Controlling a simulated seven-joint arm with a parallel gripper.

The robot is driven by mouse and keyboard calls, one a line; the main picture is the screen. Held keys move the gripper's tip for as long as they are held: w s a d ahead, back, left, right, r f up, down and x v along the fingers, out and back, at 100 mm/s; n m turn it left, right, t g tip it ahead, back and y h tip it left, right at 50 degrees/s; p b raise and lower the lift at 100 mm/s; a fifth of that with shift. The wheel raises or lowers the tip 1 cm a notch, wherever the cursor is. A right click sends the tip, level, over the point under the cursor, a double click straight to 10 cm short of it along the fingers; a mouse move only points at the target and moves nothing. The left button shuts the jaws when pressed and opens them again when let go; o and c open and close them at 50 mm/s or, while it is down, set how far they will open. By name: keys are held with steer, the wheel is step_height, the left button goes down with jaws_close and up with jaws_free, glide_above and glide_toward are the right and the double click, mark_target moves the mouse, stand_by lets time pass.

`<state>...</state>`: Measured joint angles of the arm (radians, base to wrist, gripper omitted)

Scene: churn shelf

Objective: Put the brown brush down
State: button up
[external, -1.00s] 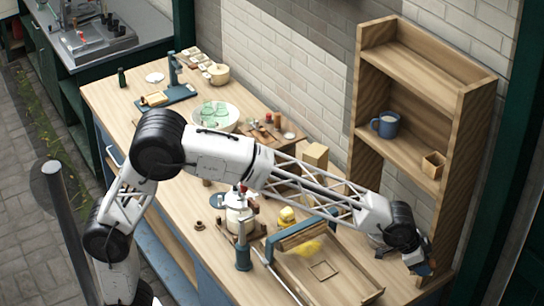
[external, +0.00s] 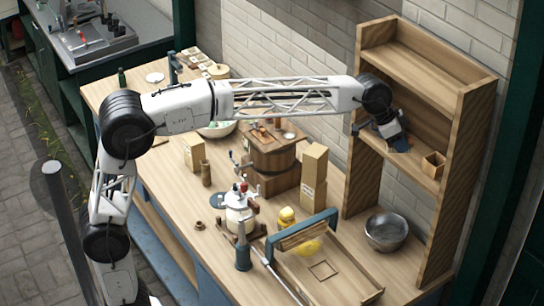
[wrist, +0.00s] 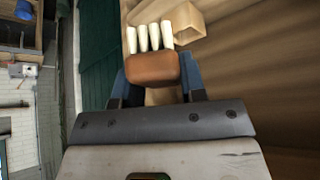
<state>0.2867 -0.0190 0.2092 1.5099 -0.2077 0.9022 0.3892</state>
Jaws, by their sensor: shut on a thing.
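The brown brush (wrist: 152,70) shows in the wrist view as a rounded brown block with several pale bristle tufts pointing away from me. My gripper (wrist: 152,88) is shut on it, with a blue finger on either side. In the external view my gripper (external: 397,144) is in front of the middle board of the wooden shelf unit (external: 470,120). I cannot clearly make out the brush in that view. I cannot tell whether the brush touches the board.
A small open wooden box (external: 433,165) stands on the middle board, right of my gripper; it also shows just beyond the bristles in the wrist view (wrist: 190,20). A metal bowl (external: 386,232) sits below on the table. A tall box (external: 313,175) and wooden churn (external: 272,155) stand left.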

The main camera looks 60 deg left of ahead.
steer(key=w+a+r+n+t+y, duration=0.1)
steer(key=w+a+r+n+y, duration=0.15)
steer(key=a+r, duration=2.3)
steer(key=w+a+f+n+y, duration=0.15)
steer(key=a+f, duration=0.25)
steer(key=a, duration=1.2)
steer(key=w+a+f+n, duration=0.2)
steer(key=a+f+n, duration=0.15)
steer(key=a, duration=1.25)
steer(key=s+a+f+m+h, duration=0.15)
steer(key=a+f, duration=0.35)
steer(key=f, duration=0.6)
steer(key=s+a+f+m+h, duration=0.1)
steer(key=a+f+m, duration=0.25)
steer(key=f, duration=0.65)
steer(key=s+a+f+m+h, duration=0.1)
steer(key=a+f, duration=0.4)
steer(key=f, duration=0.6)
steer(key=s+a+f+m+g+h, duration=0.1)
steer(key=s+f+m, duration=0.3)
steer(key=f, duration=1)
steer(key=s+a+f+m+g+h, duration=0.2)
steer(key=s+f, duration=0.8)
steer(key=f, duration=0.5)
steer(key=shift+a+m+g, duration=0.5)
steer(key=shift+a+m, duration=0.5)
steer(key=shift+m, duration=0.15)
